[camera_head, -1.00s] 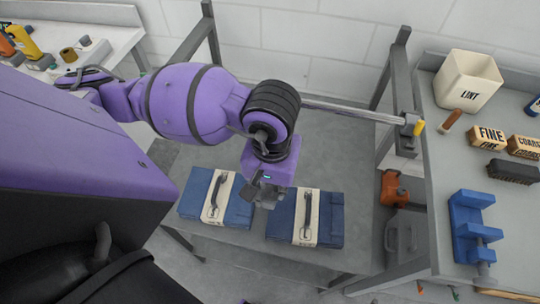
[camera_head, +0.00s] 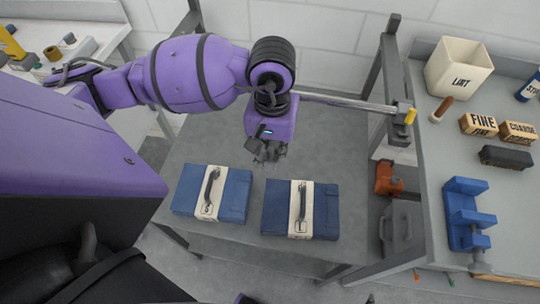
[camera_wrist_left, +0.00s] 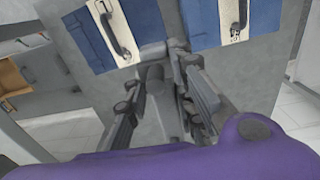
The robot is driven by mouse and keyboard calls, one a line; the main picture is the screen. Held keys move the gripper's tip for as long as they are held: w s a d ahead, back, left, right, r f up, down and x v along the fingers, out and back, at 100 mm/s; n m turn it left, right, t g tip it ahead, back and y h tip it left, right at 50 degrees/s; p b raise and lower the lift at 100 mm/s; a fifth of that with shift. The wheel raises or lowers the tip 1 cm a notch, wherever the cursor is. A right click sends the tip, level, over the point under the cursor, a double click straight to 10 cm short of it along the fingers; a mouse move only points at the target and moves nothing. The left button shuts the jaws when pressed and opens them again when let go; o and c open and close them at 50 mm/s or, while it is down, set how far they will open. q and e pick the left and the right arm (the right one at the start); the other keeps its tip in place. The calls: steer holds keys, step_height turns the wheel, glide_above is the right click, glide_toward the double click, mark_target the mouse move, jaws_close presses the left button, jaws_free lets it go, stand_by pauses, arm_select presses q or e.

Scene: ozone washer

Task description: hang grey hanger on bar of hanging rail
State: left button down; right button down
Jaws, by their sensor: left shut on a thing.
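My left gripper (camera_head: 268,155) points down over the grey table, just below the left part of the metal bar (camera_head: 345,103) in the head view. In the left wrist view its fingers (camera_wrist_left: 160,75) are closed around a grey piece (camera_wrist_left: 155,82), which appears to be the grey hanger. Most of the hanger's shape is hidden by the gripper, and I cannot make it out in the head view. The bar runs right to a bracket with a yellow end; its left part is hidden behind my arm. My right gripper is not in view.
Two blue bundles with cream bands and dark handles, marked S (camera_head: 212,193) and L (camera_head: 301,209), lie on the grey table (camera_head: 330,150). The right bench holds a LINT bin (camera_head: 459,68), brushes and a blue vise (camera_head: 466,214). Grey posts flank the table's back.

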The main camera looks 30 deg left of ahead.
arm_select(q)
steer(key=shift+w+a, duration=0.15)
steer(key=shift+w, duration=0.3)
steer(key=shift+f+b, duration=0.3)
steer(key=shift+f, duration=0.2)
steer(key=shift+s+f+b, duration=0.1)
steer(key=shift+f+b, duration=0.35)
steer(key=shift+f, duration=0.5)
steer(key=c, duration=1.4)
jaws_free()
